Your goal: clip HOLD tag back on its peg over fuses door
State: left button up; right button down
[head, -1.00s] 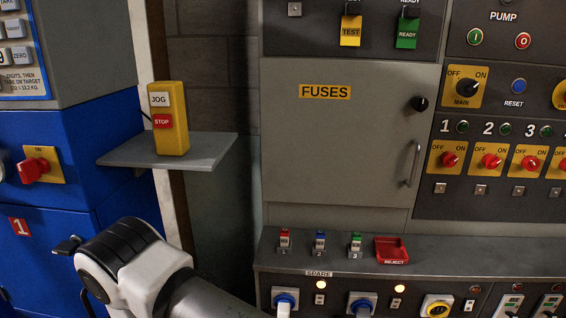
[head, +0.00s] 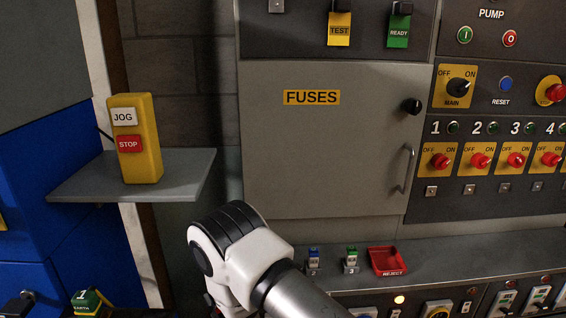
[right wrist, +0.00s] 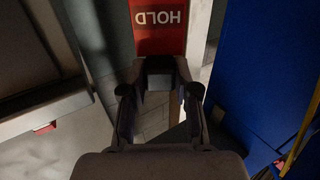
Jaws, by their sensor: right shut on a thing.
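The red HOLD tag (right wrist: 159,32) shows at the top of the right wrist view, its white letters upside down. My right gripper (right wrist: 160,88) is shut on it, with the tag sticking out past the fingertips. In the head view my right arm's white and black wrist part rises in front of the bench, left of the fuses door (head: 320,150); the gripper and tag cannot be made out there. Over the door hang a yellow TEST tag (head: 339,30) and a green READY tag (head: 398,32). My left gripper is not in view.
A grey shelf (head: 85,185) with the yellow JOG/STOP box (head: 135,140) juts out left of the door. The door has a knob (head: 411,106) and a handle (head: 406,168). A red REJECT tray (head: 388,261) and small fuses stand on the ledge below.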

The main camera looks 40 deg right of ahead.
jog(key=shift+w+f, duration=0.1)
jog(key=shift+w, duration=0.35)
jog(key=shift+s+d+r, duration=0.2)
jog(key=shift+s+r, duration=0.1)
jog(key=shift+s, duration=0.15)
notch_tip(320, 180, up, 9)
jog(key=w+d+m+h+p, duration=0.1)
jog(key=w+d+h+p, duration=0.15)
jog(key=p, duration=0.25)
jog(key=m+g+h+p, duration=0.3)
jog(key=m+h+p, duration=0.3)
jog(key=p, duration=1.8)
send_near(276, 5)
pick_arm(q)
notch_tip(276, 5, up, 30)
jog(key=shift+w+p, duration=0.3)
jog(key=shift+p, duration=0.1)
pick_arm(e)
jog(key=shift+n+h, duration=0.3)
jog(key=shift+h, duration=0.25)
jog(key=shift+f+x, duration=0.15)
jog(key=shift+x, duration=1.25)
jog(key=shift+f+x, duration=0.15)
jog(key=shift+x, duration=1.3)
jog(key=shift+w, duration=0.45)
